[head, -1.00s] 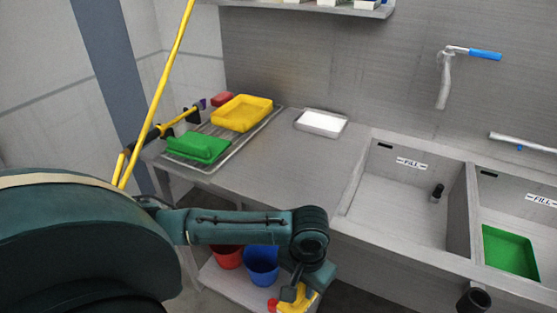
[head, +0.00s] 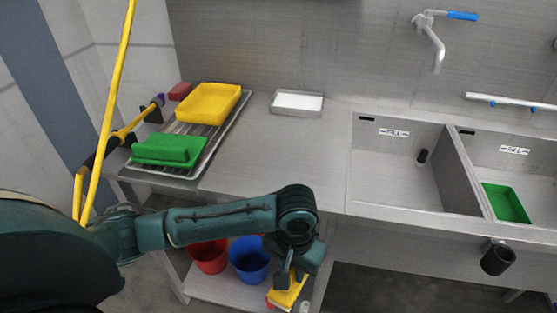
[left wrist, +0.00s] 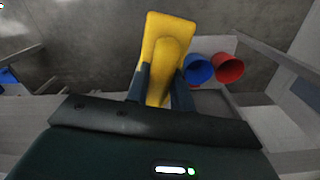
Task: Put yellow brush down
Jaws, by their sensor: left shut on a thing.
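The yellow brush (head: 287,296) is in my left gripper (head: 291,279), low in front of the counter in the head view. The left wrist view shows the yellow brush (left wrist: 163,50) between the two dark fingers of my left gripper (left wrist: 161,82), which is shut on it. The brush hangs near the shelf under the counter. I cannot tell whether it touches anything below. My right gripper is not in view.
A red bucket (head: 208,257) and a blue bucket (head: 249,261) stand on the lower shelf (head: 222,292). On the counter (head: 275,160) are a drying rack (head: 218,140), a yellow tray (head: 208,103), a green tray (head: 167,149) and a white tray (head: 297,102). Sinks (head: 397,165) are at right.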

